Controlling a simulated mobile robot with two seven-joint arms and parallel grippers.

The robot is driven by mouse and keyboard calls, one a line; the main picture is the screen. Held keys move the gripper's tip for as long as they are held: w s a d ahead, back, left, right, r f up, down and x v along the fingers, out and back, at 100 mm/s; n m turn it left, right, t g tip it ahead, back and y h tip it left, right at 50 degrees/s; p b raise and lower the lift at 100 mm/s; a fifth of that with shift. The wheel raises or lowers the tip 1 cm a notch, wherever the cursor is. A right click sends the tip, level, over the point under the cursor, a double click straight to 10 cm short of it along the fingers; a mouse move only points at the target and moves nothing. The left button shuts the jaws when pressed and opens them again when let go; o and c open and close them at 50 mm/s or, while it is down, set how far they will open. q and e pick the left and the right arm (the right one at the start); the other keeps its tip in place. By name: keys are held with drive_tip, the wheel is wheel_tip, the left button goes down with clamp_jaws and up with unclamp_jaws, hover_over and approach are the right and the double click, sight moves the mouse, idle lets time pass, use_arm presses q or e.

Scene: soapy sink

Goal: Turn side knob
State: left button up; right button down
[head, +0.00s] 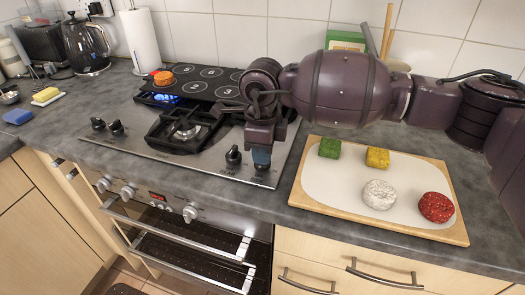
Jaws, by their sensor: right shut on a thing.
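A steel gas hob (205,165) is set into the grey worktop. A black knob (234,155) stands on its front right part. Another black knob (262,167) sits just right of it, mostly hidden under my right gripper (261,157). My right gripper points down and is shut on this rightmost knob. Two more black knobs (108,126) sit at the hob's front left. How far the held knob is turned is hidden. My left gripper is out of view.
A black plate with marked circles (205,80) covers the rear burners, with an orange round item (164,78) on it and a blue flame (167,98) beneath. A wooden-rimmed board (300,196) with several food pieces lies right. A kettle (86,45) stands back left.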

drive_tip(key=n, duration=0.4)
drive_tip(key=shift+f+n, duration=0.1)
drive_tip(key=shift+n, duration=0.2)
drive_tip(key=n+b, duration=0.1)
drive_tip(key=n, duration=0.3)
drive_tip(key=shift+n, duration=0.3)
drive_tip(key=n+b, duration=0.1)
drive_tip(key=n, duration=0.2)
drive_tip(key=n+b, duration=0.1)
drive_tip(key=n, duration=0.1)
drive_tip(key=shift+n, duration=0.8)
drive_tip(key=shift+n+b, duration=0.3)
drive_tip(key=c, duration=1.2)
unclamp_jaws()
